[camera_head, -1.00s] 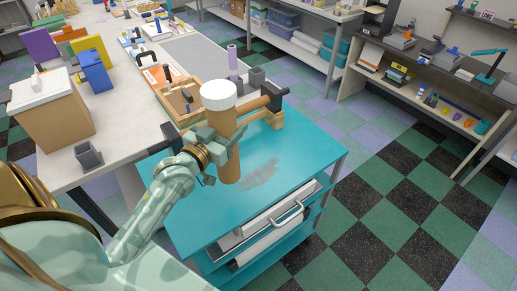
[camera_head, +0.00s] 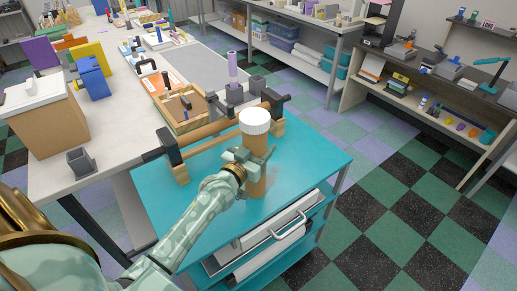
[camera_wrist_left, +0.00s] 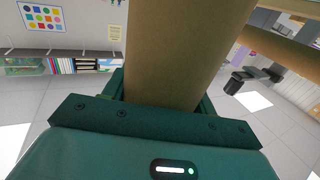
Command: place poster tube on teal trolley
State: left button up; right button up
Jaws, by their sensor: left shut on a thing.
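The poster tube (camera_head: 257,147) is a brown cylinder with a white cap, held upright over the teal trolley (camera_head: 315,160). It also fills the middle of the left wrist view (camera_wrist_left: 175,50). My left gripper (camera_head: 247,165) is shut around the tube's middle. The tube's lower end is over the trolley's top, right of its centre; I cannot tell whether it touches. My right gripper is not in view.
A wooden bar on stands with dark ends (camera_head: 213,133) lies along the trolley's back edge, behind the tube. A wooden tray (camera_head: 205,112) sits on the worktable (camera_head: 120,150) beyond. The trolley's top is bare right of the tube.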

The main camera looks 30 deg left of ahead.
pick_arm(q)
jog(key=o, duration=1.1)
jog(key=shift+s+r, duration=0.1)
jog(key=shift+s, duration=0.1)
jog(key=s+p, duration=0.1)
jog(key=s, duration=1)
jog(key=shift+s, duration=0.4)
